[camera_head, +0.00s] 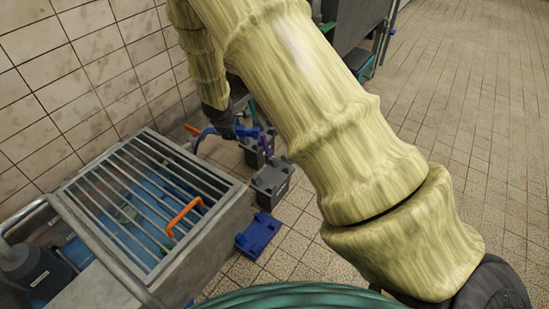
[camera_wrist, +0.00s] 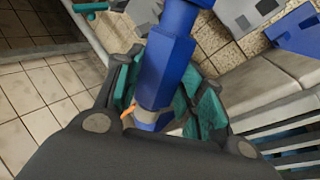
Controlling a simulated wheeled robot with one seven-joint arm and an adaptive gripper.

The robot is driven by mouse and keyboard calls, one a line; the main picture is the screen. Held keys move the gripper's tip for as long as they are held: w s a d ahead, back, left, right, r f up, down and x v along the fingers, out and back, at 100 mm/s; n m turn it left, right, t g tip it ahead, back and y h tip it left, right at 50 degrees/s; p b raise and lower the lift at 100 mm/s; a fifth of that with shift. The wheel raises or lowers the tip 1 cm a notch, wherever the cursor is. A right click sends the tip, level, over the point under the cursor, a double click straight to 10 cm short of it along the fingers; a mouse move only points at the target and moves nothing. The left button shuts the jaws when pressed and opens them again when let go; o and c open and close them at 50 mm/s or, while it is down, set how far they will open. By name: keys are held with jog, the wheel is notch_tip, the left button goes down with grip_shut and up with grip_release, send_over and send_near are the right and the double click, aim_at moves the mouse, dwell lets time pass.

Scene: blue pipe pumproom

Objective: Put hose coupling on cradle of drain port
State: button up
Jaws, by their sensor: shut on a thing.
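The hose coupling is a blue piece with a hexagonal body (camera_wrist: 168,62), running up through the middle of the wrist view. My gripper (camera_wrist: 166,98), with teal fingers on either side, is shut on it. In the head view, my gripper (camera_head: 232,122) is small and partly dark, near the tiled wall, with a blue hose (camera_head: 202,137) curving beside it. Grey blocks (camera_head: 271,182) stand on the floor just below and right of the gripper. I cannot tell which part is the drain port's cradle. The coupling's far end is cut off in the wrist view.
The tiled wall is close behind my gripper. Open tiled floor (camera_head: 470,110) lies at the right.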

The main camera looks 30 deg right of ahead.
aim_at(240, 132)
jog(key=shift+d+f, duration=0.15)
jog(key=shift+d, duration=0.1)
jog(key=shift+d+f+n, duration=0.2)
jog(key=shift+n, duration=0.2)
jog(key=shift+s+d+f+n+t+y, duration=0.15)
jog(key=shift+s+d+f+n+y, duration=0.1)
jog(key=shift+d+f+n, duration=0.2)
jog(key=shift+s+d+f+n+t+y, duration=0.15)
jog(key=shift+s+d+f+n+y, duration=0.1)
jog(key=shift+d+f+n, duration=0.15)
jog(key=s+d+f+n+y+b, duration=0.1)
jog(key=s+d+f+n, duration=0.2)
jog(key=f, duration=0.1)
jog(key=s+d+f+n+y, duration=0.2)
jog(key=s+d+f+n, duration=0.1)
jog(key=f, duration=0.2)
jog(key=s+d+f+n+y+b, duration=0.1)
jog(key=s+d+f+n+y, duration=0.1)
jog(key=f, duration=0.3)
jog(key=shift+s+d+f+n+b, duration=0.1)
jog(key=shift+s+d+n+b, duration=0.3)
jog(key=shift+n, duration=0.45)
jog(key=shift+s+f+b, duration=0.1)
jog(key=shift+f+b, duration=0.45)
jog(key=shift+f, duration=1.55)
